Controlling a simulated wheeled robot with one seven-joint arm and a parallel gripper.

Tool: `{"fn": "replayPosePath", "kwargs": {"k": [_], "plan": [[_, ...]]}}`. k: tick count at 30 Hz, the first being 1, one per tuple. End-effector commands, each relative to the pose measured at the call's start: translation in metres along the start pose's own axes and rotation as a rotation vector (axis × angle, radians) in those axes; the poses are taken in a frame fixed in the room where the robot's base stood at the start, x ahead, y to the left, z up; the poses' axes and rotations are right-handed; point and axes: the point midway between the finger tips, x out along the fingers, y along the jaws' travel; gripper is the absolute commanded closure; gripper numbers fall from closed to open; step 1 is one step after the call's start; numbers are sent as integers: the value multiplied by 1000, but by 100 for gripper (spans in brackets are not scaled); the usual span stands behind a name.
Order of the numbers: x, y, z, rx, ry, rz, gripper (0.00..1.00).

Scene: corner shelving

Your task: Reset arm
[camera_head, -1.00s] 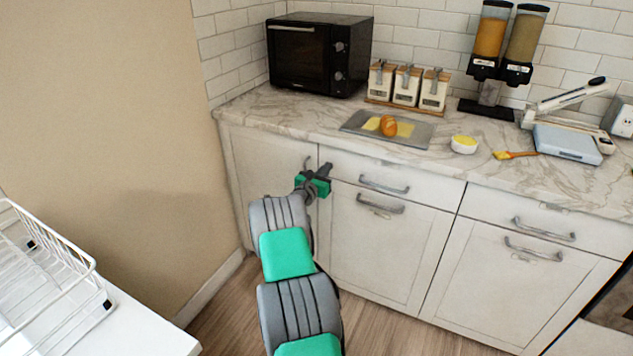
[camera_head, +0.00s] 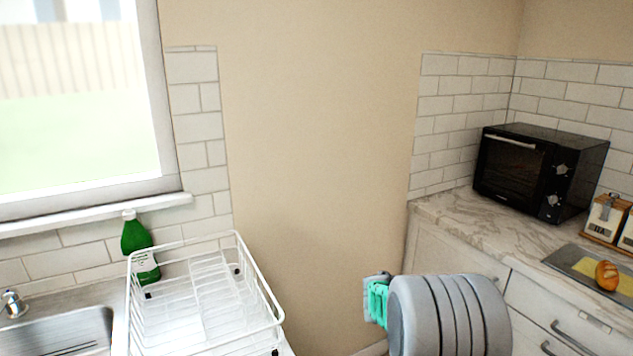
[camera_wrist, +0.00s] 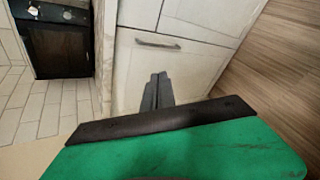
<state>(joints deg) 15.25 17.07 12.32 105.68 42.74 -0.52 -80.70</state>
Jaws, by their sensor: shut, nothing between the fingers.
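My gripper (camera_wrist: 157,92) shows in the wrist view with its two dark fingers together and nothing between them. Behind the fingers are the white cabinet front and a handle (camera_wrist: 158,43); I see no clear contact. In the head view my grey and green arm is raised at the lower right, in front of the beige wall and the corner cabinet. The gripper's fingers are hidden there.
A black oven (camera_head: 540,172) stands on the marble counter (camera_head: 470,215), with a bread roll (camera_head: 607,275) on a tray (camera_head: 572,262) to its right. A white wire rack (camera_head: 205,300), green bottle (camera_head: 137,245) and sink (camera_head: 65,335) are at the left.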

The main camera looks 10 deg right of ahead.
Motion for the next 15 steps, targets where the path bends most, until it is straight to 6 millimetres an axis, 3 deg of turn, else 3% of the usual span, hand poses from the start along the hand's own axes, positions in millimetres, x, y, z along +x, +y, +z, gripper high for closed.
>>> {"fn": "replayPosePath", "kwargs": {"k": [1,2,6,9,12,15], "plan": [[-44,8,-10,146,87,-59,100],[-69,5,-18,238,138,-111,100],[-186,-28,-44,574,302,-392,100],[-268,-60,-47,729,347,-602,100],[-334,-96,-38,819,337,-780,100],[-374,-124,-26,860,301,-892,100]]}}
